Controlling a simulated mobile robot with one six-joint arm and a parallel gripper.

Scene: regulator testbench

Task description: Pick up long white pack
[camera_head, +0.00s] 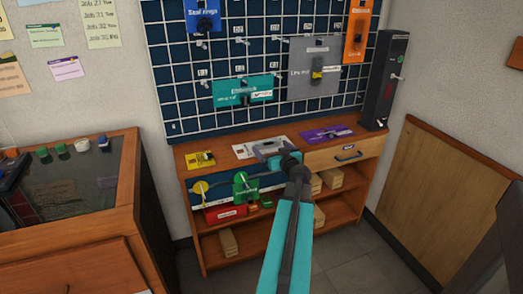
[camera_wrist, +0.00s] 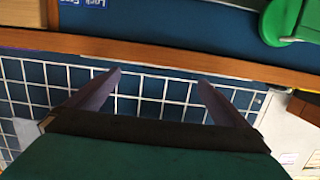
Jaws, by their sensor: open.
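A flat white pack (camera_head: 243,152) lies on the wooden bench top, just left of my gripper (camera_head: 273,150). My gripper partly covers its right part, so its full length is hidden. In the wrist view, my gripper (camera_wrist: 160,78) has its two dark fingers spread wide with nothing between them. A white grid on dark blue shows behind the fingers. A pale surface (camera_wrist: 285,128) at the lower right of the wrist view is cut off, and I cannot tell whether it is the white pack.
A yellow pack (camera_head: 200,160) and a purple pack (camera_head: 326,133) flank it on the bench. A pegboard (camera_head: 225,60) with hanging packs rises behind. A dark upright device (camera_head: 385,80) stands at the right end. Green and yellow tags hang below the bench edge.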

